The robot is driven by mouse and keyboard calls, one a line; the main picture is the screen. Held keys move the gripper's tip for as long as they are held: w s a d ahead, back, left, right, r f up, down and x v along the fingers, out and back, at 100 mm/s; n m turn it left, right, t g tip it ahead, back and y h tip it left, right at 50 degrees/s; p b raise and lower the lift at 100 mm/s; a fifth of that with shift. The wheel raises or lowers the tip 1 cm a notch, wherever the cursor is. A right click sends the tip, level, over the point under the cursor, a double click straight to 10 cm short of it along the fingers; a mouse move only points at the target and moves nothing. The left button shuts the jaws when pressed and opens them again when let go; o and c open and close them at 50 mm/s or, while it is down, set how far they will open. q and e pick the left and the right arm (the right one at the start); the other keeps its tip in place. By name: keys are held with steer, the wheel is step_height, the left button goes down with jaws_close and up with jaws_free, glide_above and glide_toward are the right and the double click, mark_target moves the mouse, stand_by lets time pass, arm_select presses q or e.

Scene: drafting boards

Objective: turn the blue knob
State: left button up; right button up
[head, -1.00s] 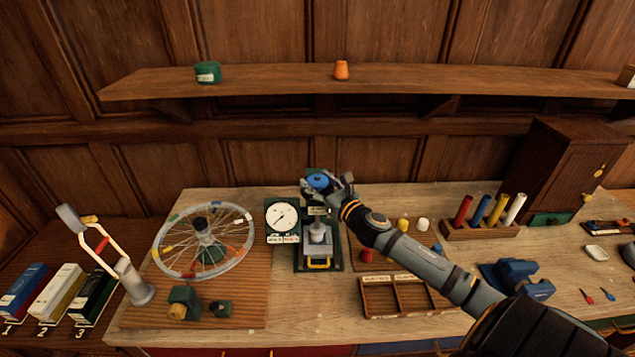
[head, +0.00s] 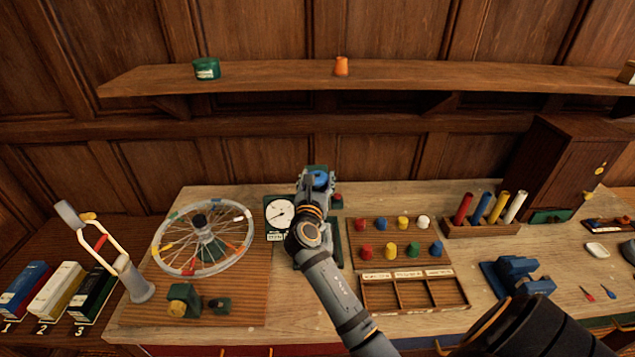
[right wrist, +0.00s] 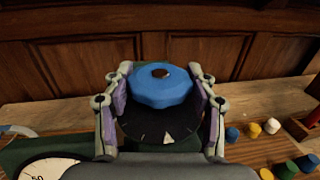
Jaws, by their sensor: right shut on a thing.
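The blue knob (head: 318,178) is a faceted blue disc on top of a green stand at the back middle of the bench. In the right wrist view the knob (right wrist: 160,88) sits between the two fingers, above a dark dial plate (right wrist: 160,127) with light marks. My right gripper (head: 316,183) is shut on the knob, one finger on each side, and its arm hides most of the stand below. The white gauge (head: 280,212) with a black needle stands just left of the stand.
A spoked wheel (head: 204,240) stands on the left. Several coloured pegs sit on a wooden board (head: 384,239) to the right, with an empty divided tray (head: 417,294) in front. A shelf (head: 450,77) runs above the bench.

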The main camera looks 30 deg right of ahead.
mark_target(317, 176)
steer(key=shift+m+g+h+b, duration=0.75)
steer(key=shift+m+g+h, duration=0.95)
steer(key=shift+g, duration=0.4)
steer(key=shift+m+g, duration=0.3)
steer(key=shift+g, duration=0.1)
steer(key=o, duration=1.2)
steer(key=shift+c, duration=0.2)
steer(key=shift+r, duration=0.1)
step_height(317, 176, up, 10)
steer(key=shift+f, duration=0.1)
